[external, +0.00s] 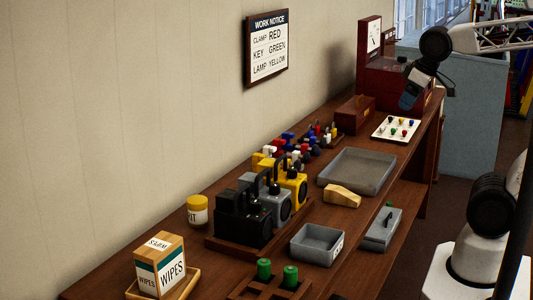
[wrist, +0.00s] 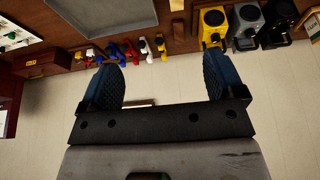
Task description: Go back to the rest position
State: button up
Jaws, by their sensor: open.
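My gripper (external: 411,96) hangs over the far end of the bench in the external view, above the white panel and in front of the dark red machine. In the wrist view my gripper (wrist: 163,82) has its two blue ridged fingers wide apart.
On the brown bench (external: 288,203) stand the white knob panel (external: 398,129), dark red machine (external: 395,80), grey tray (external: 356,170), small grey bin (external: 317,244), black device (external: 243,220) and wipes box (external: 160,265). A work notice (external: 267,47) hangs on the wall.

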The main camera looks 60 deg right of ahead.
jog(key=shift+g, duration=0.9)
jog(key=shift+s+x, duration=0.15)
jog(key=shift+x, duration=1.25)
jog(key=shift+s+x, duration=0.2)
jog(key=shift+x, duration=1.2)
jog(key=shift+d, duration=0.1)
